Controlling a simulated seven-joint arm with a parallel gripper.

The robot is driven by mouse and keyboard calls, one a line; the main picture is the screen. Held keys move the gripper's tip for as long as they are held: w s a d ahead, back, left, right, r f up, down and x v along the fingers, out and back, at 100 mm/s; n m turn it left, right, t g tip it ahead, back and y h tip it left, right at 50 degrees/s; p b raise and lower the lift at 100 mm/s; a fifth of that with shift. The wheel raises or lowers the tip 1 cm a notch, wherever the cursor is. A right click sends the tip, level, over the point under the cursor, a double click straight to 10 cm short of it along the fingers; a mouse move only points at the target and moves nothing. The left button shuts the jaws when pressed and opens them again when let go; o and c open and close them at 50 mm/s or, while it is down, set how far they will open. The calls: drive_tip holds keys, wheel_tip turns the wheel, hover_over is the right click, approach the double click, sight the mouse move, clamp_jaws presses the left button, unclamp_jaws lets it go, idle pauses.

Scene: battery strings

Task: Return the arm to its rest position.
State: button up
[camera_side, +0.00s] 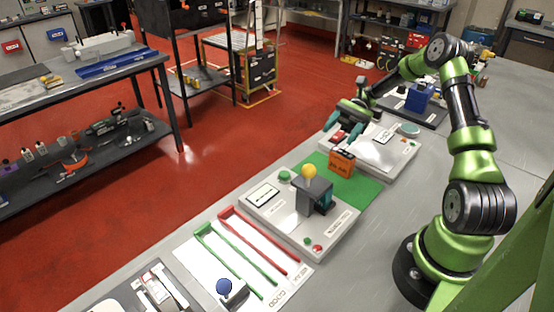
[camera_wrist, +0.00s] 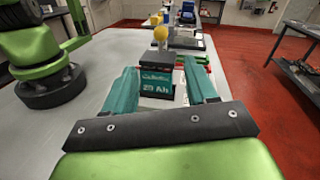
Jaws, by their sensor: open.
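My green arm reaches over the bench from the right in the side view. My gripper (camera_side: 343,127) has two teal fingers, spread apart with nothing held between them, above the far white station. In the wrist view my gripper (camera_wrist: 160,72) shows a finger on each side. Between them, farther off, is a block with a dark top and a teal "20 Ah" label (camera_wrist: 157,84). An orange box (camera_side: 341,163) stands upright on the green mat (camera_side: 368,192), apart from the fingers.
A grey block with a yellow ball (camera_side: 309,171) stands on the near white station (camera_side: 272,217). A blue block (camera_side: 419,97) sits beyond my gripper.

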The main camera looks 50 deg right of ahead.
drive_tip(key=s+a+f+n+h, duration=0.25)
drive_tip(key=s+a+h, duration=0.2)
drive_tip(key=h, duration=0.65)
drive_tip(key=s+a+r+n+t+h, duration=0.2)
drive_tip(key=a+r+n+t, duration=0.1)
drive_tip(key=a+r+t, duration=0.2)
drive_tip(key=s+a+r+n+t+h, duration=0.2)
drive_tip(key=s+a+r+n+t, duration=0.1)
drive_tip(key=r, duration=0.6)
drive_tip(key=a+n+t, duration=0.1)
drive_tip(key=a+t, duration=0.1)
drive_tip(key=shift+a+r+t+h, duration=0.2)
drive_tip(key=shift+a+t+h, duration=0.05)
drive_tip(key=shift+t+h, duration=0.05)
